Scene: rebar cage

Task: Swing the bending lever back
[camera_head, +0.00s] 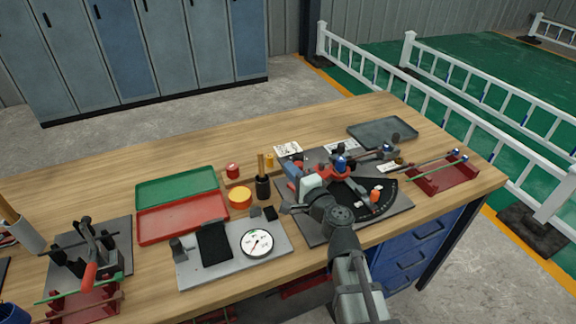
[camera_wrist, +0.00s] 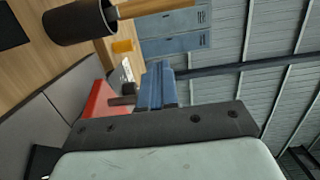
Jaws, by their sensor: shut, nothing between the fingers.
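The bending plate (camera_head: 317,231) lies on the right half of the bench and carries a black angle-scale sector (camera_head: 350,203). The bending lever (camera_head: 354,189) reaches across this sector and ends in an orange-red handle (camera_head: 376,196) at the right. A red bender block (camera_head: 331,173) with a blue-topped pin (camera_head: 341,163) stands behind it. My gripper (camera_head: 291,168) is at the left of the block, apart from the handle. Its blue fingers (camera_wrist: 156,86) are shut and empty in the wrist view. My arm covers part of the plate and sector.
A gauge plate (camera_head: 190,274) with a round dial (camera_head: 257,243) lies left of my arm. Beyond it are a red tray (camera_head: 180,217), a green tray (camera_head: 170,188) and a dark cup (camera_head: 263,188). A grey tray (camera_head: 382,131) and a red rack (camera_head: 447,177) are at the right.

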